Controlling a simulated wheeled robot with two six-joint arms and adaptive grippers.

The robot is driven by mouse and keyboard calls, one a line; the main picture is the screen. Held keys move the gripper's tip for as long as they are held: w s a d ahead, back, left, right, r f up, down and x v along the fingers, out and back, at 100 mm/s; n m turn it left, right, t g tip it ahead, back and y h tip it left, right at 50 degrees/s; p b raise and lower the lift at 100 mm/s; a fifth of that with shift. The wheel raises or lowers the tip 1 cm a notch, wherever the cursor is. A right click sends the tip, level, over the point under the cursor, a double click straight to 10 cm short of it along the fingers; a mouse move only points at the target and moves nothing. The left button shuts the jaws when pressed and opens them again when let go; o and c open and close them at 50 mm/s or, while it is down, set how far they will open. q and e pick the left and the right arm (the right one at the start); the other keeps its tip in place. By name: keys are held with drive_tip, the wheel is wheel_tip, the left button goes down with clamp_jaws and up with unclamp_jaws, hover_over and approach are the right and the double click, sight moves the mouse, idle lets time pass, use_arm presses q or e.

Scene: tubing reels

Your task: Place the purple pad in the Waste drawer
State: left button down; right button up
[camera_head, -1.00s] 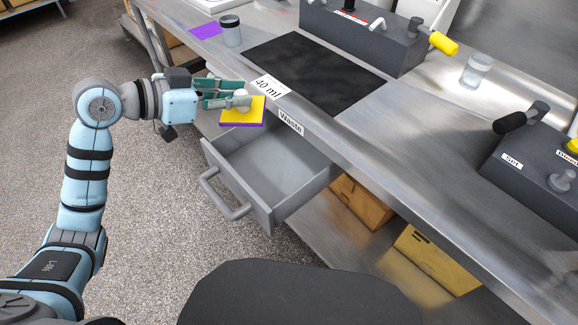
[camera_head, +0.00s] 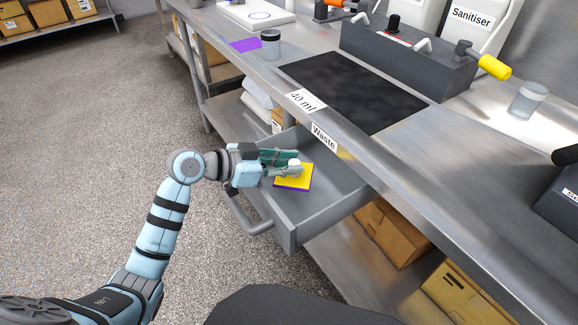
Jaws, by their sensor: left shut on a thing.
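The pad (camera_head: 293,179) has a yellow top, a purple underside edge and a pale knob. My left gripper (camera_head: 297,166) is shut on the pad by its knob and holds it roughly level. The pad is over the inside of the open Waste drawer (camera_head: 333,216), a grey drawer under the bench edge labelled "Waste" (camera_head: 323,137). I cannot tell whether the pad touches the drawer floor. The forearm reaches across the drawer's left side. My right gripper is out of view.
A black mat (camera_head: 352,92) lies behind the "40 ml" label (camera_head: 306,101). Cardboard boxes (camera_head: 396,236) sit on the shelf below. The drawer's right part is clear.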

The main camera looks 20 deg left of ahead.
use_arm(q)
drive_tip(key=shift+r, duration=0.1)
drive_tip(key=shift+f+b, duration=0.4)
drive_tip(key=shift+f, duration=0.2)
drive_tip(key=c, duration=1.4)
unclamp_jaws()
drive_tip(key=shift+r, duration=0.1)
drive_tip(key=shift+r+p, duration=0.3)
drive_tip(key=p+v, duration=0.1)
drive_tip(key=v, duration=1.1)
drive_tip(key=shift+r, duration=0.25)
